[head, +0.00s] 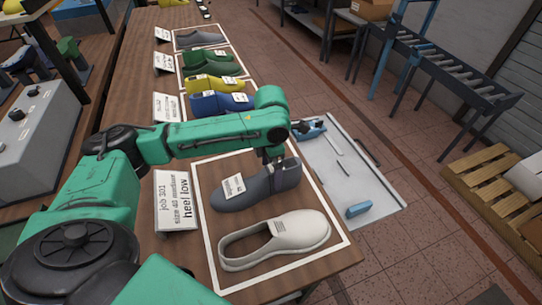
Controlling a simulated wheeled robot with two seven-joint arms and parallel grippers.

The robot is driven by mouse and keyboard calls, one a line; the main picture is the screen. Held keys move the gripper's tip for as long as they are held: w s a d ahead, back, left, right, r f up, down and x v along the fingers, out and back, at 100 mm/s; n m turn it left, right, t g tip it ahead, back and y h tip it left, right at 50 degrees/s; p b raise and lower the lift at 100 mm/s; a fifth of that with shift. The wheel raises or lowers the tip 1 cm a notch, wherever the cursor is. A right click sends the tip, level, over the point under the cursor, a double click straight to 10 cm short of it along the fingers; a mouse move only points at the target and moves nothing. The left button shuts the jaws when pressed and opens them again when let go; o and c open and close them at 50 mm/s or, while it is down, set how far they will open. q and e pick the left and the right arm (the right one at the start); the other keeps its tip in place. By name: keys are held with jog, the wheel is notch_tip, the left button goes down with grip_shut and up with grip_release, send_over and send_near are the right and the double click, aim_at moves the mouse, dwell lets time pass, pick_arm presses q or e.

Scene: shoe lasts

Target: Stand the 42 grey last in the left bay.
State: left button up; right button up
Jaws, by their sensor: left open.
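A dark grey last (232,198) with a white label stands in the nearest white-outlined bay, its toe to the left and its raised cone to the right. The label's print is too small to read. My left gripper (270,160) is open, pointing down at the upper part of this last; I cannot tell whether its fingers are around it or just behind it. A card (175,203) beside the nearest bay reads "job 301", a size, "medium", "heel low". My right gripper is out of view.
A pale shoe (275,240) lies in front of the dark grey last in the same bay. Blue (212,103), yellow (205,84) and green (210,60) lasts fill bays farther back. A grey tray (330,170) with small tools lies right of the bench. A roller conveyor (450,75) stands beyond.

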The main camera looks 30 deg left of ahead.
pick_arm(q)
notch_tip(320, 180, up, 14)
jog(key=shift+f+b, duration=0.2)
jog(key=shift+b, duration=0.2)
